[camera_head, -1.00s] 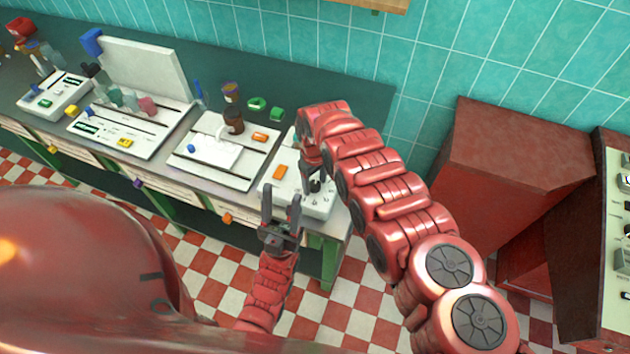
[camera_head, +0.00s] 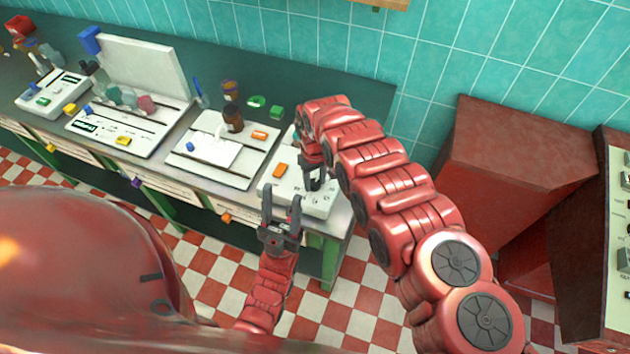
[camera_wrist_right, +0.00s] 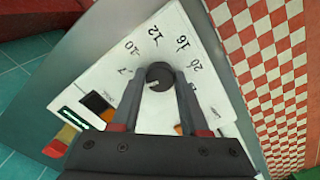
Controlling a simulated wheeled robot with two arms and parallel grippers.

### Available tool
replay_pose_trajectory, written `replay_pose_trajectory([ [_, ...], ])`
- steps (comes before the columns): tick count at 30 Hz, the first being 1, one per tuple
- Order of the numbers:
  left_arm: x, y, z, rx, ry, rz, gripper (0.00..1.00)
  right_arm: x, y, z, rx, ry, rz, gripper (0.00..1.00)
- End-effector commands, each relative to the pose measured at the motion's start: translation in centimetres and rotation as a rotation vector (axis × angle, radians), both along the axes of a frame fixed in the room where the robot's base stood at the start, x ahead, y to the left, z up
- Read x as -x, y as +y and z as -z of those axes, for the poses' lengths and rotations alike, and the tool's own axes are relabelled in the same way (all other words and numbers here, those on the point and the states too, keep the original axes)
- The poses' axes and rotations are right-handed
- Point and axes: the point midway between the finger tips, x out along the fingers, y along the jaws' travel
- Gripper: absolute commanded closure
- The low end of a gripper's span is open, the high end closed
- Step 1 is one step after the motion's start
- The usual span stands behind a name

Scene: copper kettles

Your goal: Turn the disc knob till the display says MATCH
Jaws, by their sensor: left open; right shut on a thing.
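The dark disc knob (camera_wrist_right: 160,76) is on a white panel (camera_wrist_right: 190,35) with a ring of numbers, 7, 10, 12, 16 and 20 among them. A pale mark on the knob points to the lower left in the right wrist view. My right gripper (camera_wrist_right: 160,85) is shut on the knob, one finger on each side. In the head view my right gripper (camera_head: 314,180) is over the panel at the counter's right end and mostly hides the knob. My left gripper (camera_head: 282,208) is open and empty in front of the panel's near edge. I cannot read any MATCH text.
An orange block (camera_head: 280,170) lies on the panel. Other white panels with bottles and coloured blocks (camera_head: 260,135) fill the counter to the left. A red cabinet (camera_head: 520,150) stands at the right. The checkered floor is clear in front.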

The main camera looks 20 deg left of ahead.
Motion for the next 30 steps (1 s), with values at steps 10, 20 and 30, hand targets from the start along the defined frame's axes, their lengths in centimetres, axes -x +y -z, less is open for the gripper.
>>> replay_pose_trajectory([
  [10,0.0,0.0,2.7,0.000,0.000,0.000,0.50,0.0,0.0,0.4,-0.001,-0.001,0.268,1.00],
  [20,0.0,0.0,4.3,0.000,0.000,0.000,0.50,0.0,0.1,0.2,-0.001,-0.002,0.428,1.00],
  [30,0.0,0.0,4.5,0.000,0.000,0.000,0.50,0.1,0.0,0.1,0.000,0.000,0.470,1.00],
])
